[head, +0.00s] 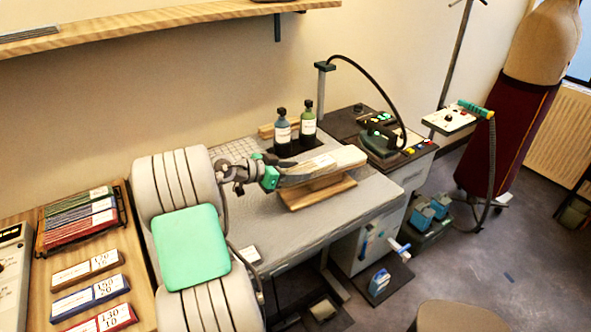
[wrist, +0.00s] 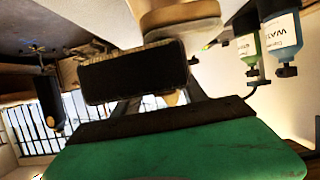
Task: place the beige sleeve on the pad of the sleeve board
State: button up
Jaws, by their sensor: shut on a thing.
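The sleeve board (head: 318,191) stands on the table, with a wooden base and a pale padded top (head: 348,156). My gripper (head: 272,174), with green and dark parts, is at the board's left end. It is shut on the beige sleeve (head: 297,176), a greyish-beige strip that reaches right from the jaws along the pad's near side. I cannot tell whether the sleeve touches the pad or hangs just above it. In the wrist view, a green finger with a dark edge (wrist: 170,150) fills the bottom, and the sleeve cannot be made out clearly.
An iron (head: 380,138) with a hose is on the right unit. Labelled boxes (head: 90,268) lie at left. The table's front right (head: 370,205) is clear.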

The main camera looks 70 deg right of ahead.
jog(key=shift+f, duration=0.5)
jog(key=shift+f, duration=0.2)
jog(key=o, duration=1.4)
